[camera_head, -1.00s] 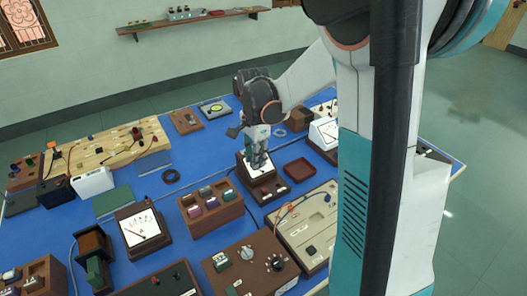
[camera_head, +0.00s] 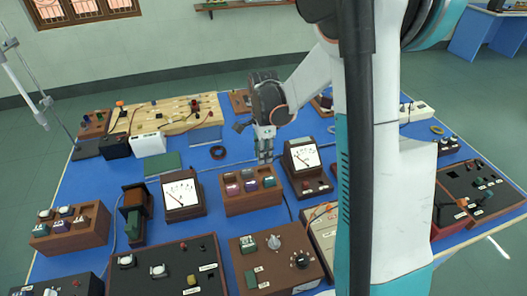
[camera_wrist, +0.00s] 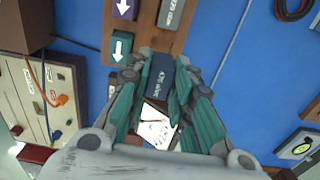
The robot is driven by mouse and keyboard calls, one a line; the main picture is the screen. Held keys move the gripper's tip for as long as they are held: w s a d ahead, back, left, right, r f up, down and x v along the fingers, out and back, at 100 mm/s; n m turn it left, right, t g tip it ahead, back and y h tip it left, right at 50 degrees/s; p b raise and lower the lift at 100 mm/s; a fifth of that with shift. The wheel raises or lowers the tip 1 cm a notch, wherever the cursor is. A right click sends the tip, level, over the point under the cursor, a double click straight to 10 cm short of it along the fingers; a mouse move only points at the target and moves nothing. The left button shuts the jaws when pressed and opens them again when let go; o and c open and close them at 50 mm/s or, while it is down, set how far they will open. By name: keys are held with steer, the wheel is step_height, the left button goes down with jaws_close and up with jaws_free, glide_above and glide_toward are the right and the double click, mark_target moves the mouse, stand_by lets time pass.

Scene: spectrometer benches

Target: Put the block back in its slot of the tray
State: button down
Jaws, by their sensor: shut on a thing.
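My gripper (camera_head: 265,160) is shut on a dark blue-grey block with white lettering (camera_wrist: 160,76). The block shows between the fingers in the wrist view and is hard to make out in the head view. The brown wooden tray (camera_head: 254,203) lies just below and in front of my gripper in the head view. It holds several labelled blocks, among them a purple block (camera_wrist: 123,8), a grey block (camera_wrist: 171,13) and a green block (camera_wrist: 120,48). In the wrist view the held block overlaps the tray's edge; its height above the tray is unclear. The receiving slot is not clearly visible.
A meter (camera_head: 303,157) stands close right of my gripper, another meter (camera_head: 181,194) left of the tray. A brown control box (camera_head: 273,268) stands in front. A black cable ring (camera_head: 218,152) lies behind left.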

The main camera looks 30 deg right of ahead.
steer(key=shift+f+b, duration=1.95)
steer(key=shift+f, duration=1)
steer(key=c, duration=1.3)
jaws_free()
steer(key=shift+c, duration=0.2)
steer(key=shift+r, duration=0.15)
step_height(320, 180, up, 12)
steer(key=shift+f, duration=0.1)
steer(key=shift+s, duration=0.1)
